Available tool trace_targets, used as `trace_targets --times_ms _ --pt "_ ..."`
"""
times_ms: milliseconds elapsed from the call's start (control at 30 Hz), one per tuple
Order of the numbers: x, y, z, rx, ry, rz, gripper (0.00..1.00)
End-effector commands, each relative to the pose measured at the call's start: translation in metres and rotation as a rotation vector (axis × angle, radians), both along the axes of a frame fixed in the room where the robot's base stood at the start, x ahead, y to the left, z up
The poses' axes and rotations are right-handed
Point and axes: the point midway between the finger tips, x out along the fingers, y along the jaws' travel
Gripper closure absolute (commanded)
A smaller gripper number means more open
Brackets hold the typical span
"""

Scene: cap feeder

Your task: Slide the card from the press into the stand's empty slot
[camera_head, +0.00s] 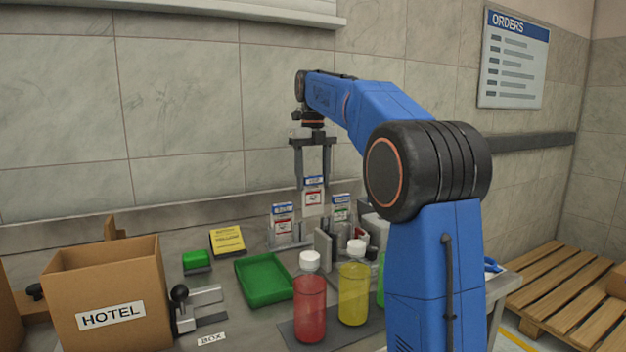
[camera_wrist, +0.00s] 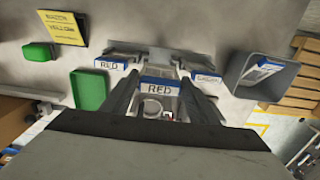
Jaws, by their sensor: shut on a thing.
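My gripper (camera_head: 313,184) points down and is shut on a white card with a blue top band (camera_head: 313,198). In the wrist view the held card (camera_wrist: 158,88) reads RED and sits between the two dark fingers. The card hangs upright above the stand (camera_wrist: 163,58), between two standing cards. The left standing card (camera_head: 283,222) also reads RED in the wrist view (camera_wrist: 112,64). The right standing card (camera_head: 341,208) has a green mark. The held card's lower edge and the slot beneath it are not clear. I cannot tell which thing is the press.
A grey holder (camera_wrist: 262,78) with a tilted card is right of the stand. A green tray (camera_head: 262,282), red bottle (camera_head: 309,308) and yellow bottle (camera_head: 353,290) stand in front. A HOTEL box (camera_head: 110,295) and a yellow sign (camera_head: 227,240) are at left.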

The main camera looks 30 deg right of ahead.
Motion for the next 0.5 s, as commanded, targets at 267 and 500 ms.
trace_targets --times_ms 267,500 --pt "0.0000 0.0000 0.0000 0.000 0.000 0.000 0.68" --pt "0.0000 0.0000 -0.0042 0.000 0.000 0.000 0.68"
